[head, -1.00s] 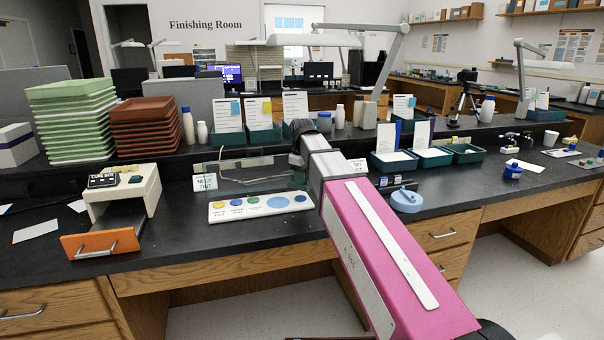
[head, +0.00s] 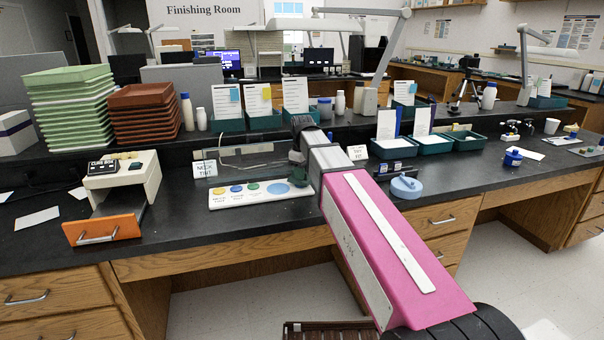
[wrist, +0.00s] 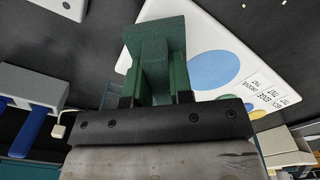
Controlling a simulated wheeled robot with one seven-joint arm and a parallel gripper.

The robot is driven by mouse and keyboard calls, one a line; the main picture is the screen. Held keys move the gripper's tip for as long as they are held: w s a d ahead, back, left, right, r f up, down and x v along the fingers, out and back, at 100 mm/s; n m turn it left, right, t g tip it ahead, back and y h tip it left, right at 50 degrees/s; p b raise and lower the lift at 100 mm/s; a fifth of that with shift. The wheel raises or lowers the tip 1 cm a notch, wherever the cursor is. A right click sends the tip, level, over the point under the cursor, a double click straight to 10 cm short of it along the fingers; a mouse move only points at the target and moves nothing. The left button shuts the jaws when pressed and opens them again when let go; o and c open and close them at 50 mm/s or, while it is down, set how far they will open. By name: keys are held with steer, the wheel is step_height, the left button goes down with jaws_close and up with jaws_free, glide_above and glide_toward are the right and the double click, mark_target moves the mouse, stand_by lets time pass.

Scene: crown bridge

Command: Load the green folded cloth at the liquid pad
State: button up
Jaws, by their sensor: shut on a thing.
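The green folded cloth (wrist: 160,50) is gripped in my gripper (wrist: 155,97) in the wrist view, sticking out past the fingertips. It hangs over the white board near the large light blue round pad (wrist: 213,68); I cannot tell whether it touches. In the head view, a dark green bit of the cloth (head: 297,182) shows at the right end of the white board (head: 225,198), beside the light blue pad (head: 276,188). My arm hides most of my gripper there. Smaller yellow, blue and green spots line the board left of the light blue pad.
A cream box with an orange drawer (head: 104,229) stands left on the black counter. A light blue round pot (head: 406,187) is right of my arm. Teal trays (head: 393,151) stand behind it.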

steer(key=shift+f, duration=0.6)
stand_by(1.6)
steer(key=shift+r, duration=0.2)
steer(key=shift+r, duration=3.4)
